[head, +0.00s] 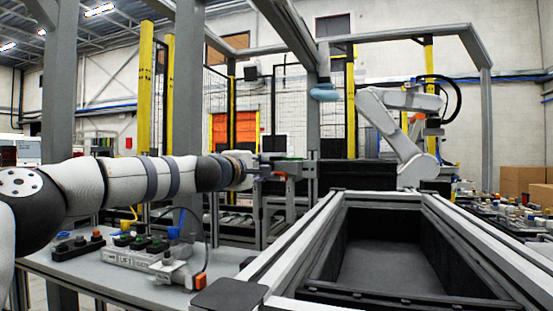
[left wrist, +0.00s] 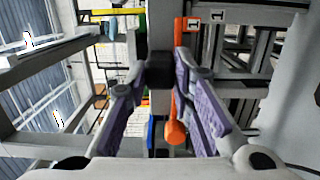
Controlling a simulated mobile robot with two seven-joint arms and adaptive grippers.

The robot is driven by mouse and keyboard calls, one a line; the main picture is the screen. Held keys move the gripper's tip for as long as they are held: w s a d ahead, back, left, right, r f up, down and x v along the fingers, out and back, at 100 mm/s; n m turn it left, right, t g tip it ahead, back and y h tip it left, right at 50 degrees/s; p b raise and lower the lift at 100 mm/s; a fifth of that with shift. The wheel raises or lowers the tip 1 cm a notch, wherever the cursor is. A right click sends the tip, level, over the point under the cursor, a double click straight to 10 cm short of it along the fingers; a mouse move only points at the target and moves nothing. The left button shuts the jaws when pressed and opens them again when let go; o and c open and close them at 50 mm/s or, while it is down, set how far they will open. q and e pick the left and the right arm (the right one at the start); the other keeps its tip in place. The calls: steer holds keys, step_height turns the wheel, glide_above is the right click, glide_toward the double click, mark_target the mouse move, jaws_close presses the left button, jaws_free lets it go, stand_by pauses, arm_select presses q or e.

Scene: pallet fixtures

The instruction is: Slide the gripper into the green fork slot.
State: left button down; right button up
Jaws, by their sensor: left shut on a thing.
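My left gripper (head: 270,165) reaches in from the left in the head view, held level above the gap between the work table and the dark bin. In the left wrist view the two purple-padded fingers of my left gripper (left wrist: 162,62) have a small black block (left wrist: 160,72) between their tips and are shut on it. My right gripper is not in view.
An orange lever (left wrist: 175,130) hangs beyond the fingers in the left wrist view. A work table (head: 75,264) with switches stands at lower left. A large dark bin (head: 385,270) fills the lower right. A white industrial robot arm (head: 395,130) stands behind.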

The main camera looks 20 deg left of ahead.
arm_select(q)
steer(key=shift+r, duration=0.2)
steer(key=shift+w, duration=0.6)
steer(key=shift+w+a, duration=0.1)
steer(key=shift+w, duration=0.05)
steer(key=shift+w+f, duration=0.1)
steer(key=shift+w, duration=0.4)
steer(key=shift+a+f, duration=0.1)
steer(key=shift+f, duration=0.05)
steer(key=c, duration=1.3)
jaws_free()
steer(key=shift+f, duration=0.1)
